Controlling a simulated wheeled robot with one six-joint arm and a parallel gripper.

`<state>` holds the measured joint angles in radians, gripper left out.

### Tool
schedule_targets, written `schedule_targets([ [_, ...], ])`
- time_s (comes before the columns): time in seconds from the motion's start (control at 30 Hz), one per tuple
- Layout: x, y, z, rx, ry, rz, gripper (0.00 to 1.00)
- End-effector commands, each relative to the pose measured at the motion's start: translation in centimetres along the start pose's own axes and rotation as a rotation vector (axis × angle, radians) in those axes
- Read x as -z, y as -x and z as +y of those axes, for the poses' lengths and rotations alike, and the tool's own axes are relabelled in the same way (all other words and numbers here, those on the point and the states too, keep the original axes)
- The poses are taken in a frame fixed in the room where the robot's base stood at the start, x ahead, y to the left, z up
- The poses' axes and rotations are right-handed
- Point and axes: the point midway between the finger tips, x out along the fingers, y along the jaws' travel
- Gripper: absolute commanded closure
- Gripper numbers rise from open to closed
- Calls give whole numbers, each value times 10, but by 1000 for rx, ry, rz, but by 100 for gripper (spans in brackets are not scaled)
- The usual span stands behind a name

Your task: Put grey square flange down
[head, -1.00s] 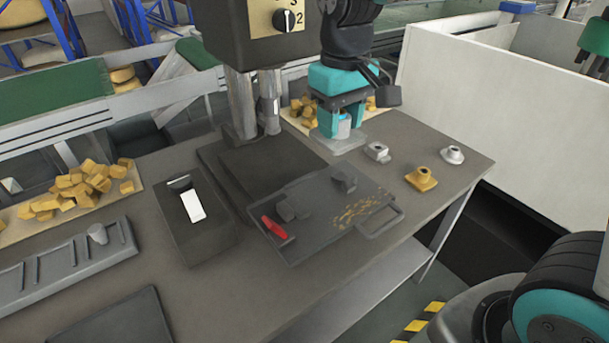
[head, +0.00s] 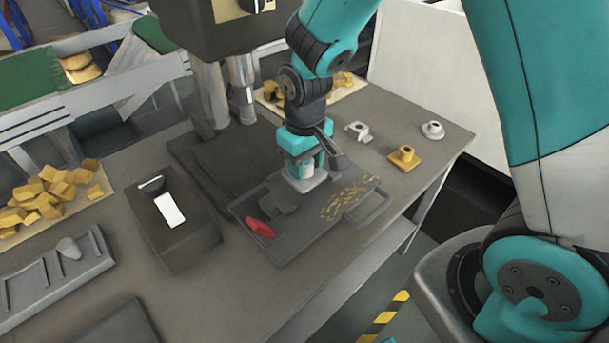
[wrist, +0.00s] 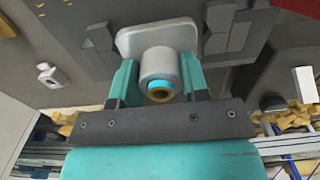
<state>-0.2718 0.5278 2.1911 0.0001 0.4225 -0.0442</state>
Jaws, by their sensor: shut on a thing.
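The grey square flange (head: 304,184) has a flat square base with rounded corners and a round upright boss. My gripper (head: 303,166) is shut on the boss, with the base below the fingers. In the wrist view the boss of the flange (wrist: 164,63) sits between both fingers of my gripper (wrist: 160,80); its bore shows blue and brass colours. The flange is over the dark fixture plate (head: 290,246), between grey blocks that show on both sides in the wrist view. Whether its base touches the plate, I cannot tell.
A red handle (head: 259,228) and a grey block (head: 279,203) sit on the plate. A gold flange (head: 404,157), a grey part (head: 357,131) and a silver round flange (head: 432,130) stand at the right. A dark box (head: 184,235) stands left of the plate.

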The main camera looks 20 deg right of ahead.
Motion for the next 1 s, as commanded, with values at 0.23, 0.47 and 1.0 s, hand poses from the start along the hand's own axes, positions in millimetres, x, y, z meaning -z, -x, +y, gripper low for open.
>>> schedule_targets([
  [0.23, -1, -28, 1, 0, -2, -4, 89],
  [0.47, 0, -45, 1, 0, -2, 1, 89],
  [1.0, 0, -48, 1, 0, -2, 1, 33],
])
